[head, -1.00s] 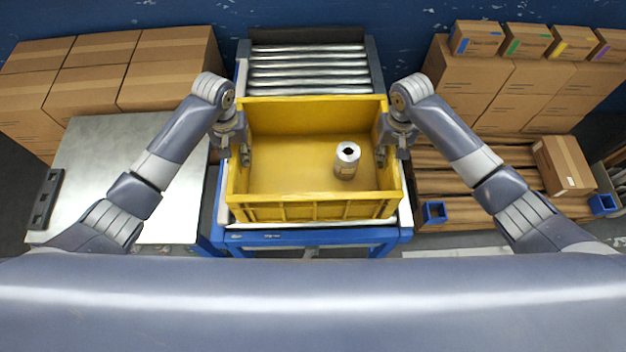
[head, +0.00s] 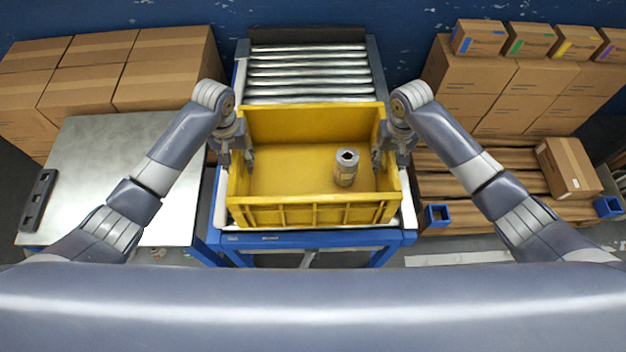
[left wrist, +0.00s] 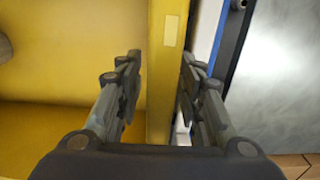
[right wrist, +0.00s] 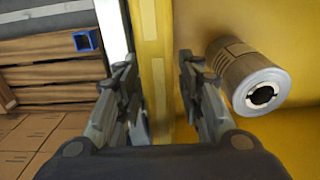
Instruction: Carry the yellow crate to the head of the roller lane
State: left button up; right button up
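The yellow crate (head: 312,217) sits over the near end of the roller lane (head: 308,75), low against its blue frame. A metal can (head: 346,168) stands inside it, toward the right; it also shows in the right wrist view (right wrist: 240,72). My right gripper (head: 389,158) straddles the right wall (right wrist: 151,60) likewise. The crate's underside is hidden, so contact with the rollers cannot be told.
A grey metal table (head: 100,165) stands at the left, with stacked cartons (head: 165,70) behind it. At the right are more cartons (head: 480,80) and a pallet (head: 465,213) with small blue holders (head: 437,215). The lane beyond the crate is bare rollers.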

pick_arm(q)
notch_tip(320, 180, up, 11)
jog(key=shift+r, duration=0.5)
pick_arm(e)
jog(key=shift+r, duration=0.15)
notch_tip(320, 180, up, 12)
jog(key=shift+f, duration=0.1)
jog(key=shift+f, duration=0.1)
dwell(0.6)
